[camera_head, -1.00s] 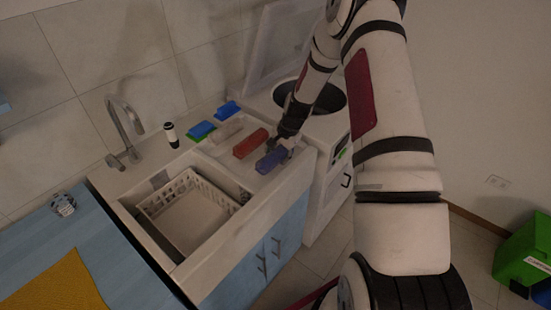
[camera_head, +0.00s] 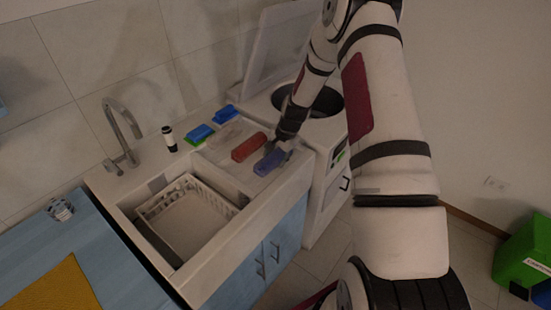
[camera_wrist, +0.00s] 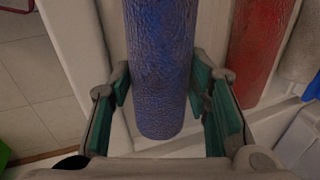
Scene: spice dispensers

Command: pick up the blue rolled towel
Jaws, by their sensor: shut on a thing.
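The blue rolled towel (camera_head: 268,163) is at the front right of the sink counter, lying lengthwise. My gripper (camera_head: 281,148) is at its right end. In the wrist view the blue rolled towel (camera_wrist: 160,60) runs down between the two green-padded fingers of my gripper (camera_wrist: 165,95). The gripper is shut on the towel, one finger on each side. I cannot tell clearly whether the towel is touching the counter or slightly above it.
A red rolled towel (camera_head: 248,147) lies close beside the blue one, also in the wrist view (camera_wrist: 260,45). A white basket (camera_head: 235,211) sits in the sink to the left. Blue and green sponges (camera_head: 200,132) lie behind. A washing machine (camera_head: 330,160) stands at the right.

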